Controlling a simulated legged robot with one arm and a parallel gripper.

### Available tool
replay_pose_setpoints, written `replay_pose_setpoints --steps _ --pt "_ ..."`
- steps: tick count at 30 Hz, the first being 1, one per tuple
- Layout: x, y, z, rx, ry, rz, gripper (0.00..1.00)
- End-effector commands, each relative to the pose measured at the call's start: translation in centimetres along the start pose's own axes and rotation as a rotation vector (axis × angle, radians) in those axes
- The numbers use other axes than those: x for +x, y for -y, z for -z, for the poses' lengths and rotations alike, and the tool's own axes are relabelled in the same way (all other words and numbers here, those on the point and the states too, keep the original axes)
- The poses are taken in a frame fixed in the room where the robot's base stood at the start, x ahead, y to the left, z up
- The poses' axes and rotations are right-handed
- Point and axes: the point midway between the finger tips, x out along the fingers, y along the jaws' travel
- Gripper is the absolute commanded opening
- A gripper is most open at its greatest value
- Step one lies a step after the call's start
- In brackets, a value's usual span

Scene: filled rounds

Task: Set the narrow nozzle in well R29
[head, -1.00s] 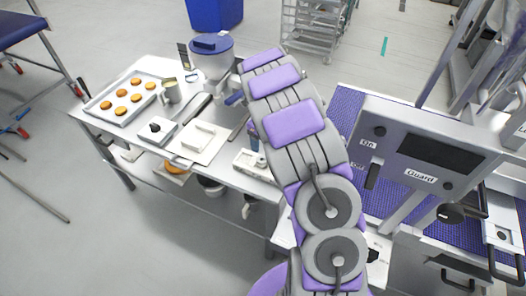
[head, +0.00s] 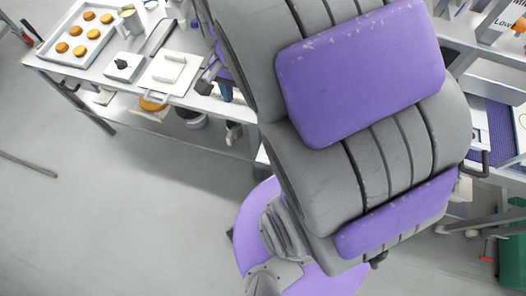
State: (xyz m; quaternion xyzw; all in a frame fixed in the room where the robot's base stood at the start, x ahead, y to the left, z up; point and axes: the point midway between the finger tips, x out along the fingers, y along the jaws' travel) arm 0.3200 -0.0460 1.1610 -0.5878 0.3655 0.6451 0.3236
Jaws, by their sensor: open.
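I cannot make out the narrow nozzle or well R29 in the head view. My arm fills the middle and right and hides much of the workbench (head: 150,98). What looks like part of my gripper (head: 208,76), dark grey, shows at the arm's left edge, over the bench's right part. It looks open, with nothing seen in it; the rest of it is hidden behind the arm.
On the bench are a tray (head: 47,53) of several orange-brown rounds, a white block with a black knob (head: 123,66) and a white board (head: 160,86) with a white piece on it. A bucket (head: 191,118) stands below.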

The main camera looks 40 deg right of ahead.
Motion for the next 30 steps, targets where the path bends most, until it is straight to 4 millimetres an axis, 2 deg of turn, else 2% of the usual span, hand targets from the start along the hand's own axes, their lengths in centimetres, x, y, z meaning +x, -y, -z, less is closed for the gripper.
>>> replay_pose_setpoints --steps 1,6,12,18,30 --pt "-0.3 -1.0 -1.6 -0.104 0.004 0.004 0.66" --pt "-0.2 -5.0 -6.5 -0.495 0.030 -0.007 0.66" --pt "0.6 -8.7 -10.4 -0.861 0.049 -0.014 0.66" --pt "1.1 -10.2 -11.7 -1.014 0.058 -0.020 0.66" --pt "1.1 -10.2 -11.8 -1.022 0.060 -0.020 0.66"
